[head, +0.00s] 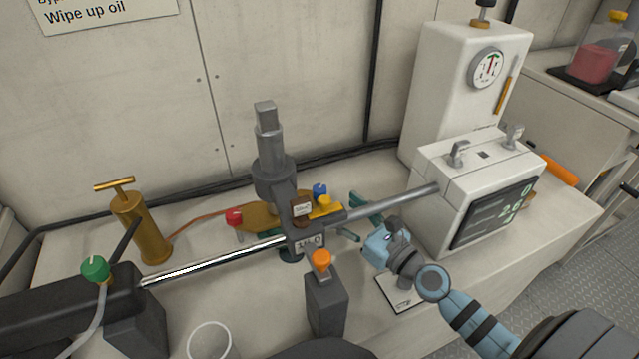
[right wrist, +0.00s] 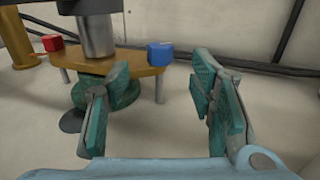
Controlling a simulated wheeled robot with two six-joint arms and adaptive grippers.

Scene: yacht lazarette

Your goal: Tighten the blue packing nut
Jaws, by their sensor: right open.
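The blue packing nut (head: 320,190) sits on the right end of the brass plate (head: 262,216), behind the metal rod. In the right wrist view the blue nut (right wrist: 160,53) stands on the right end of that plate (right wrist: 140,70), beyond and above the gap between my fingers. My right gripper (head: 354,216) is open and empty, to the right of and nearer than the nut, apart from it. Its teal-padded fingers (right wrist: 156,98) are spread wide in the wrist view. My left gripper is not in view.
A red nut (head: 234,217) sits on the plate's other end. The metal rod (head: 215,262) crosses in front. A white unit with a screen (head: 480,185) stands right of my gripper, an orange-capped post (head: 325,300) in front.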

